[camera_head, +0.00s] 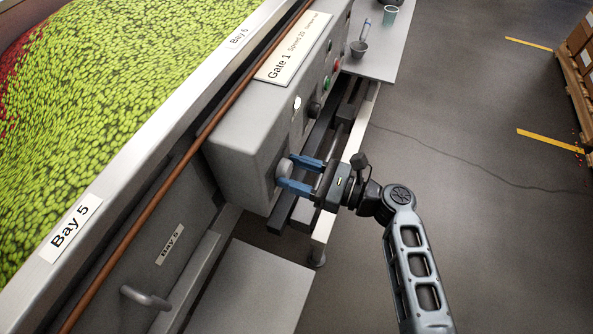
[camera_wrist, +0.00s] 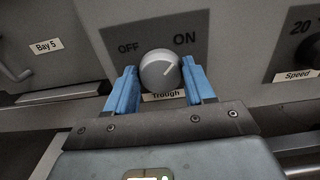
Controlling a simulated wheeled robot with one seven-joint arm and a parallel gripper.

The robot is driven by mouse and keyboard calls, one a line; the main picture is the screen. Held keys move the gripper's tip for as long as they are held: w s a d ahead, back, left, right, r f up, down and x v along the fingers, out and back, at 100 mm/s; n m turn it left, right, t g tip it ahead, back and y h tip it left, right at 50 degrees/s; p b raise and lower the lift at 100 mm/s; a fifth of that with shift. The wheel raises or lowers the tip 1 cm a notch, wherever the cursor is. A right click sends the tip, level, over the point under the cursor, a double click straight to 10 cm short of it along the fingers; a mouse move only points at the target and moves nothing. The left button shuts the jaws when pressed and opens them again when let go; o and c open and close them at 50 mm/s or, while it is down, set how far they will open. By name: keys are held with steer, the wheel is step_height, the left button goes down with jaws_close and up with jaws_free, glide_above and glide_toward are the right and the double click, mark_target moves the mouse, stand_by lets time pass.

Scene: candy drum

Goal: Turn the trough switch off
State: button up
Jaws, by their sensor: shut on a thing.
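The trough switch (camera_wrist: 160,68) is a round grey knob on a dark plate marked OFF on the left and ON on the right. Its pale pointer line leans up and right, toward ON. The label "Trough" is just below it, partly hidden by my gripper. My gripper (camera_wrist: 160,80) has one blue finger on each side of the knob and is shut on it. In the head view the knob (camera_head: 283,169) sits on the grey control box's face, between the blue fingertips of my gripper (camera_head: 288,173).
The speed knob (camera_wrist: 310,50) is to the right on the same panel. The control box (camera_head: 240,155) also has other knobs and buttons farther along. A trough of green candy (camera_head: 130,90) is at left. A side table (camera_head: 375,60) holds cups. Open floor lies right.

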steer(key=n+b, duration=0.1)
steer(key=n, duration=0.1)
steer(key=n+b, duration=0.1)
steer(key=shift+f+n, duration=0.2)
steer(key=shift+n, duration=0.2)
steer(key=n+b, duration=0.4)
steer(key=n, duration=0.1)
steer(key=shift+s+f, duration=0.15)
steer(key=n+b, duration=0.5)
steer(key=shift+f+n, duration=0.15)
steer(key=shift+n, duration=0.25)
steer(key=shift+s+n+b, duration=0.1)
steer(key=shift+n+b, duration=1.35)
steer(key=shift+n, duration=0.05)
steer(key=shift+a, duration=0.1)
steer(key=o, duration=1)
steer(key=shift+r, duration=0.2)
